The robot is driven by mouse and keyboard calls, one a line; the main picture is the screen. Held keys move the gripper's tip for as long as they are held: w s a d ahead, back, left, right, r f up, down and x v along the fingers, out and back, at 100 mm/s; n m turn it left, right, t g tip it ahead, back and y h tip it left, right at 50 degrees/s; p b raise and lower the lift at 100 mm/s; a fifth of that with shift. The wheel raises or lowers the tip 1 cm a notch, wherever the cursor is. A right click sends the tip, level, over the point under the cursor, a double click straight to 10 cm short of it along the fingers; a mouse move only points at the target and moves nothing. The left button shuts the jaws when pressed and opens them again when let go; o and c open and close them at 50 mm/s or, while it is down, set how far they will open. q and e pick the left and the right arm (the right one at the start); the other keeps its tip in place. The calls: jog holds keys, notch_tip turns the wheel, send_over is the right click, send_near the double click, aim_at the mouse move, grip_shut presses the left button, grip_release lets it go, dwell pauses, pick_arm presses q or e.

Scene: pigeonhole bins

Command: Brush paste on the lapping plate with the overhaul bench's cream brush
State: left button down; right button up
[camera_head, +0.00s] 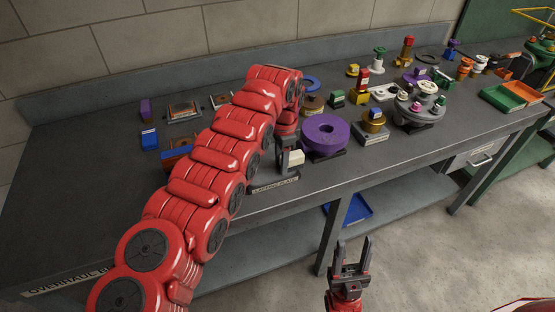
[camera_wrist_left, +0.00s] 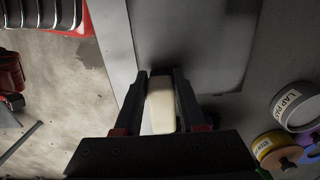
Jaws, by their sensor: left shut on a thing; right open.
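My left gripper (camera_head: 288,160) is shut on the cream brush (camera_head: 297,158), low near the bench's front edge. The brush shows as a cream block (camera_wrist_left: 160,105) between the fingers of my left gripper (camera_wrist_left: 163,80) in the left wrist view; its far end is in shadow. A flat grey plate (camera_wrist_left: 190,30), apparently the lapping plate, lies beyond the fingertips; I cannot tell whether the brush touches it. My arm hides most of that spot in the head view, beside the label reading LAPPING PLATE (camera_head: 275,186). My right gripper (camera_head: 352,258) is open and empty, in front of the bench.
A grey tin labelled LAP PAS... (camera_wrist_left: 292,112) and a yellow-banded tin (camera_wrist_left: 268,146) stand at right in the wrist view.

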pick_arm(q)
jog(key=shift+r, duration=0.1)
jog(key=shift+r, duration=0.8)
dwell(0.4)
